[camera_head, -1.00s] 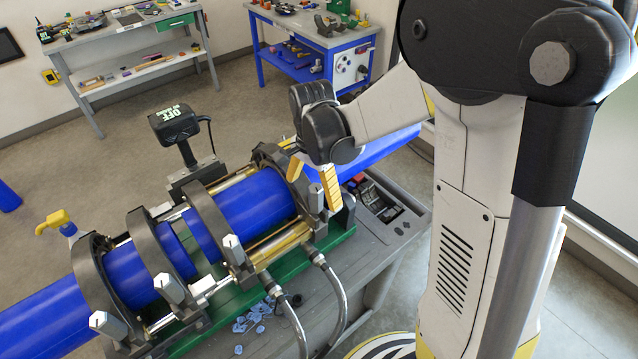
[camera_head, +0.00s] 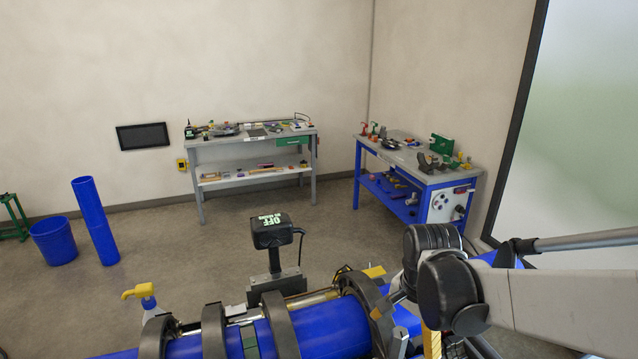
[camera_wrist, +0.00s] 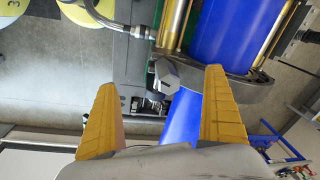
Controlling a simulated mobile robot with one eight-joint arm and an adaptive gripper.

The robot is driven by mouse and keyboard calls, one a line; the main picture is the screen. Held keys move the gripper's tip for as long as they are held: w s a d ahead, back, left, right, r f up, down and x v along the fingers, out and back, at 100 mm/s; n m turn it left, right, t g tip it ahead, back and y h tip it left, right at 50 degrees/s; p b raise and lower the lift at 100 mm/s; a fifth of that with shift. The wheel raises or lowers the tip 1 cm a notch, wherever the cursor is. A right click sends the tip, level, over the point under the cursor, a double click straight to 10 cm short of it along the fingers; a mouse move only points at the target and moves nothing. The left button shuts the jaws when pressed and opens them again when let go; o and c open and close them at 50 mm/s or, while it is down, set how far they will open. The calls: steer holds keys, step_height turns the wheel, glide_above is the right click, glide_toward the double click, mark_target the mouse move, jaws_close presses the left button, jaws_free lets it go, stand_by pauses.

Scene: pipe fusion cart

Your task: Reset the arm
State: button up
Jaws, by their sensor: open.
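My gripper (camera_wrist: 160,112) shows in the wrist view with its two yellow fingers spread wide apart and nothing between them. In the head view my gripper (camera_head: 405,315) is at the right end of the fusion machine, partly hidden by my arm's dark joint. The blue pipe (camera_head: 328,325) lies in the machine's dark ring clamps (camera_head: 280,322). It also shows in the wrist view (camera_wrist: 222,38), beyond the fingers, next to a clamp with a grey hexagonal nut (camera_wrist: 178,76). I cannot tell whether a finger touches the clamp.
A black box marked OFF (camera_head: 270,232) stands up behind the clamps. A yellow-topped spray bottle (camera_head: 146,298) is at the left. A grey workbench (camera_head: 250,145) and a blue workbench (camera_head: 418,178) stand at the back. A blue bin (camera_head: 54,243) and an upright blue pipe (camera_head: 96,222) stand on open floor.

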steer(key=s+f+n+t+b, duration=0.5)
steer(key=s+f+n+b, duration=0.4)
steer(key=b, duration=0.7)
steer(key=shift+s+d+f+n+t, duration=0.15)
steer(key=shift+s+f+n+t, duration=0.2)
steer(key=shift+s, duration=0.9)
